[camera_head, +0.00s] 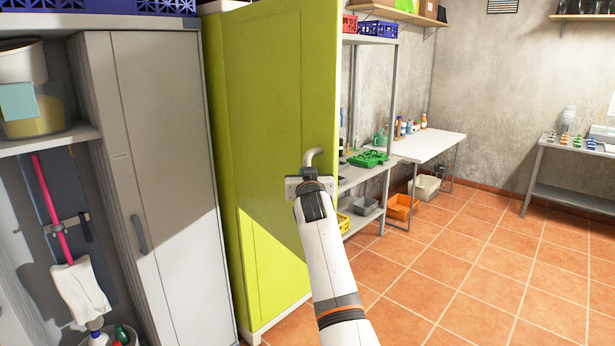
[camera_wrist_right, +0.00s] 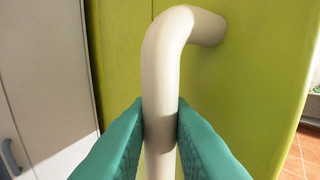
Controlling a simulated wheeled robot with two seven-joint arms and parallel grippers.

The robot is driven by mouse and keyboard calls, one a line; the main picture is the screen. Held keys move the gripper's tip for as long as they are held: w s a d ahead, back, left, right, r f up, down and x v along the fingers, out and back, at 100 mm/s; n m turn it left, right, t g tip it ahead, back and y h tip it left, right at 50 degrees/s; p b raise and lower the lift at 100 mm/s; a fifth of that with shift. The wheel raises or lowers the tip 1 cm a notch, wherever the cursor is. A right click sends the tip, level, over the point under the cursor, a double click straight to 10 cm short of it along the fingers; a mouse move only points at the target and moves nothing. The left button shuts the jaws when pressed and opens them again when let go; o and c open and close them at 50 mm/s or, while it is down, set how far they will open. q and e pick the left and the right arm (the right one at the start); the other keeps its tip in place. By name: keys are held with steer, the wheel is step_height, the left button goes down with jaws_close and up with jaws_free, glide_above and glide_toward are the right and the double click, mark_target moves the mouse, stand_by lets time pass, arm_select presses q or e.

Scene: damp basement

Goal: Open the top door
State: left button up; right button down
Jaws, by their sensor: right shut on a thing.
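The tall green cabinet door (camera_head: 275,110) stands in the middle of the head view and looks closed or nearly so; I cannot tell for sure. Its cream bar handle (camera_head: 313,156) sticks out near the right side of the door. My right gripper (camera_head: 308,178) is at the handle. In the right wrist view the handle (camera_wrist_right: 165,70) bends back into the green door (camera_wrist_right: 240,80), and the teal fingers of my right gripper (camera_wrist_right: 160,130) are shut on its upright part. The lower part of the handle is hidden. My left gripper is not in view.
A grey cabinet (camera_head: 165,170) with a dark handle stands just left. Right of the green cabinet are metal shelves (camera_head: 372,180) with a green case (camera_head: 368,158), an orange bin (camera_head: 402,207) and a white table (camera_head: 432,145). The tiled floor (camera_head: 480,260) at the right is clear.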

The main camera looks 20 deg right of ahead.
steer(key=c, duration=1.4)
jaws_free()
steer(key=shift+w+a+r, duration=0.1)
steer(key=shift+a+r, duration=0.05)
steer(key=shift+r, duration=0.15)
steer(key=shift+o, duration=0.2)
steer(key=shift+w+a+f, duration=0.1)
steer(key=shift+f, duration=0.1)
steer(key=s+a+b, duration=0.2)
steer(key=s+b, duration=0.1)
steer(key=s, duration=0.8)
steer(key=shift+s+a, duration=0.25)
steer(key=shift+s, duration=0.15)
